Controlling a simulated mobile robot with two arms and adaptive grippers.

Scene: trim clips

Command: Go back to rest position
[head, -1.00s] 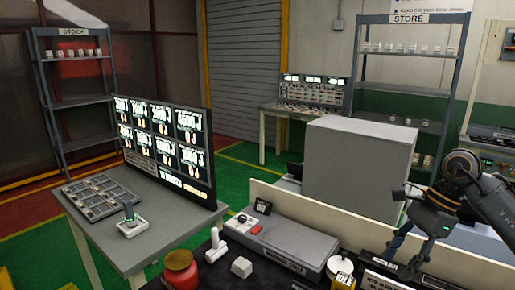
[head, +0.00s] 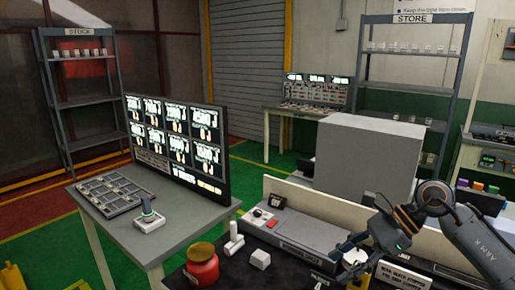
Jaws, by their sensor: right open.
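My right gripper (head: 345,264) shows at the lower right of the head view, its arm coming in from the right edge. Its fingers are apart, point down to the left, and hold nothing that I can see. It is over the right part of the dark bench, in front of the large grey box (head: 365,160). It partly hides a round white item (head: 355,257) on the bench; I cannot tell whether they touch. My left gripper is not in view.
A red jar (head: 202,268), a white upright piece (head: 233,240) and a white block (head: 260,259) stand on the bench left of the gripper. A grey table (head: 185,228) with a display screen (head: 178,150) stands at the left. Green floor lies behind.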

